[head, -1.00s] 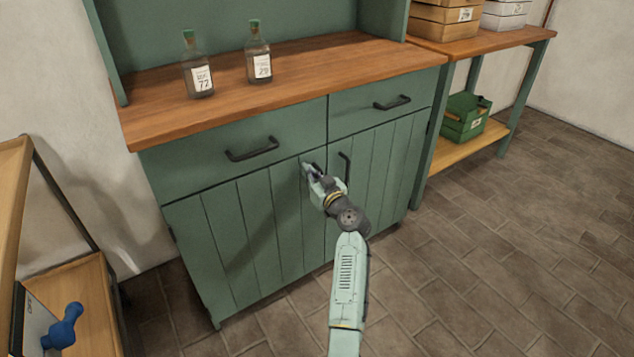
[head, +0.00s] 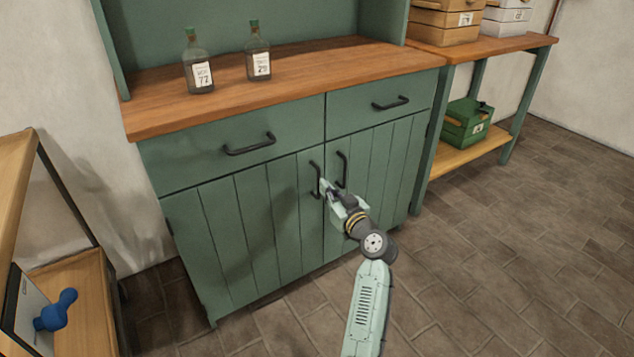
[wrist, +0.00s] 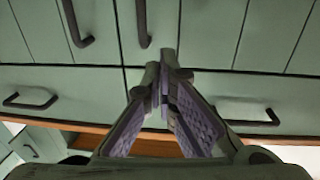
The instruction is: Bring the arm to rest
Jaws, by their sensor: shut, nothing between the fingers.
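My gripper (head: 326,187) is shut and empty in front of the green cabinet (head: 240,225), close to the two black door handles. The left door handle (head: 315,179) shows just left of the fingertips and the right door handle (head: 342,169) just right of them. In the wrist view my gripper (wrist: 163,60) has its fingertips together, with both door handles beyond them. Both cabinet doors and both drawers look closed. I cannot tell the exact gap between the fingertips and the doors.
Two labelled bottles, one left (head: 198,65) and one right (head: 259,52), stand on the wooden cabinet top (head: 300,75). A shelf (head: 70,285) with a blue object (head: 55,311) is at lower left. A green crate (head: 467,124) sits right. The floor (head: 500,250) at right is clear.

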